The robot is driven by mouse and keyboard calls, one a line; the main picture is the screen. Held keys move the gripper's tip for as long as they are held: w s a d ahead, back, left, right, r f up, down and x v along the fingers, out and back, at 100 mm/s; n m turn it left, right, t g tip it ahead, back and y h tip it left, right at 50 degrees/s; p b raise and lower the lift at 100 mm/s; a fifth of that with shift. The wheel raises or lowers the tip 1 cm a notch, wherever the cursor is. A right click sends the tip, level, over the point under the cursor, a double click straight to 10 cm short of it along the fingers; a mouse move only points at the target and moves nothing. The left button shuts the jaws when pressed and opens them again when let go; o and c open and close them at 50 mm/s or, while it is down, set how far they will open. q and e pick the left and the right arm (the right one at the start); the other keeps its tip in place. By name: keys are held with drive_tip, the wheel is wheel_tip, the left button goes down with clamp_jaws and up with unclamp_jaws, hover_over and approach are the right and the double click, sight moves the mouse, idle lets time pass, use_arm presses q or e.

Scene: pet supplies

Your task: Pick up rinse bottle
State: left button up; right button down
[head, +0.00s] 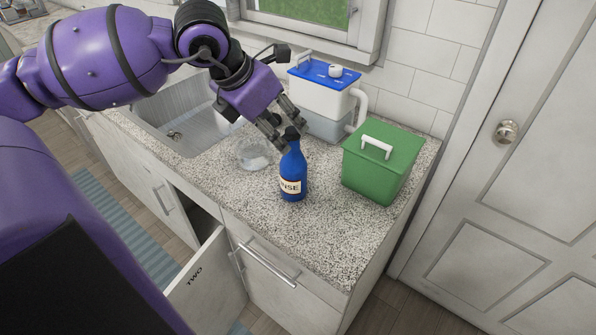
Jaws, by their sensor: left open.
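The rinse bottle (292,178) is blue with a dark cap and a pale label on which "NSE" can be read. It stands upright on the speckled counter (330,235). My left gripper (283,136) is open, with its fingers at the bottle's cap and neck from the upper left. The fingers hide part of the bottle's top, and I cannot tell whether they touch it. My right gripper is not in view.
A green lidded box (383,165) stands right of the bottle. A white container with a blue lid (322,85) is behind. A clear bowl (254,153) and the sink (180,120) are left.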

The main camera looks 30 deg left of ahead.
sight(288, 132)
use_arm(q)
drive_tip(key=x, duration=0.4)
drive_tip(key=shift+w+d+f+b, duration=0.15)
drive_tip(key=shift+w+d+b, duration=0.2)
drive_tip(key=shift+w+d, duration=0.05)
drive_tip(key=shift+w+f, duration=0.15)
drive_tip(key=shift+f, duration=0.2)
clamp_jaws()
